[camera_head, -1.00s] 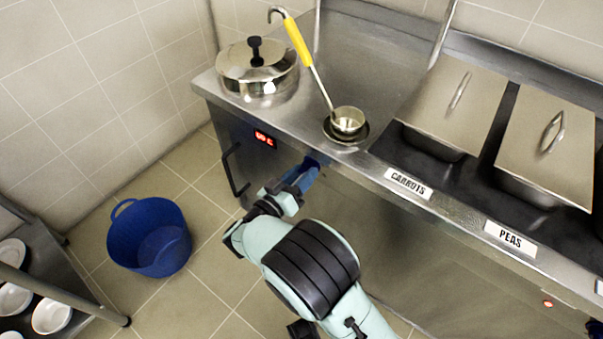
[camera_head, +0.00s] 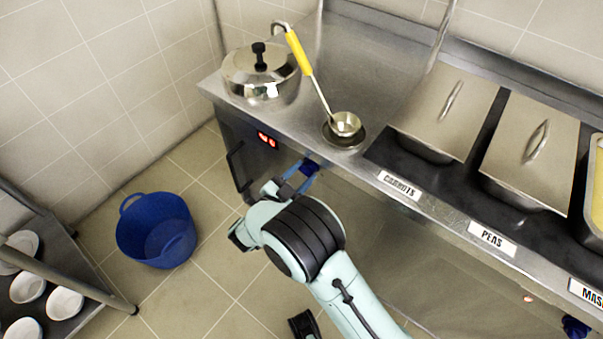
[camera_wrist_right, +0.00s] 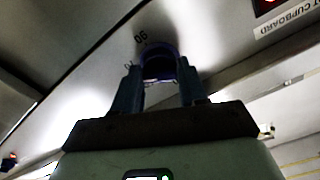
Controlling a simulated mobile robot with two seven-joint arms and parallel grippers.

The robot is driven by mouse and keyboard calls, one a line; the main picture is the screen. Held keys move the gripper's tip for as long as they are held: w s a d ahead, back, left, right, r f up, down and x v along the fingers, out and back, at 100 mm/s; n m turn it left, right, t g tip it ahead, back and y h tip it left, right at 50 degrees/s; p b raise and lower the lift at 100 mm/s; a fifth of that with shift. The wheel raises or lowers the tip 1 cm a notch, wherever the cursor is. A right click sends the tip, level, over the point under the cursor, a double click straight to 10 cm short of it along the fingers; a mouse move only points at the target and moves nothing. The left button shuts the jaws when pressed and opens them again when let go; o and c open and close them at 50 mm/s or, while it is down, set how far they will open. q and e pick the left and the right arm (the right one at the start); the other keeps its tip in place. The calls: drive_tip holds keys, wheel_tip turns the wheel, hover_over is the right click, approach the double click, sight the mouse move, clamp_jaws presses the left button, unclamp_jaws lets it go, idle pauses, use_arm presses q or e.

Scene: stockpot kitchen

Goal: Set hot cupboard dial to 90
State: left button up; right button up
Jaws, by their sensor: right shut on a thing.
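The hot cupboard dial (camera_wrist_right: 160,64) is a dark round knob on the steel front, with a printed "90" near it in the right wrist view. My right gripper (camera_wrist_right: 158,85) is shut on the dial, a blue finger on each side. In the head view my right gripper (camera_head: 306,172) is at the counter's front panel, below the ladle; there its fingers mostly hide the dial. The red display (camera_head: 267,139) glows to the left of it, its digits too blurred to read surely.
A lidded pot (camera_head: 260,78) and a yellow-handled ladle (camera_head: 346,124) stand on the counter. Lidded pans sit above the "CARROTS" (camera_head: 399,185) and "PEAS" (camera_head: 492,239) labels. A blue tub (camera_head: 156,230) is on the floor, near a rack with white bowls (camera_head: 27,287).

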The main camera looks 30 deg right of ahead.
drive_tip(key=m, duration=0.5)
drive_tip(key=shift+f+m+b, duration=0.1)
drive_tip(key=shift+m+b, duration=0.2)
drive_tip(key=m, duration=0.2)
drive_tip(key=shift+m+b, duration=0.4)
drive_tip(key=m+b, duration=0.1)
drive_tip(key=m, duration=0.2)
use_arm(q)
drive_tip(key=shift+t+y, duration=0.3)
drive_tip(key=shift+w+a+f+b, duration=0.15)
drive_tip(key=shift+w+a+f, duration=0.2)
drive_tip(key=shift+f, duration=0.35)
drive_tip(key=shift+w+a+f+b, duration=0.1)
drive_tip(key=shift+w+a+f, duration=0.25)
drive_tip(key=shift+f, duration=0.35)
drive_tip(key=shift+w+a+f+b, duration=0.2)
drive_tip(key=shift+a+f, duration=0.2)
drive_tip(key=shift+f, duration=0.3)
use_arm(e)
drive_tip(key=shift+m, duration=0.9)
drive_tip(key=o, duration=1)
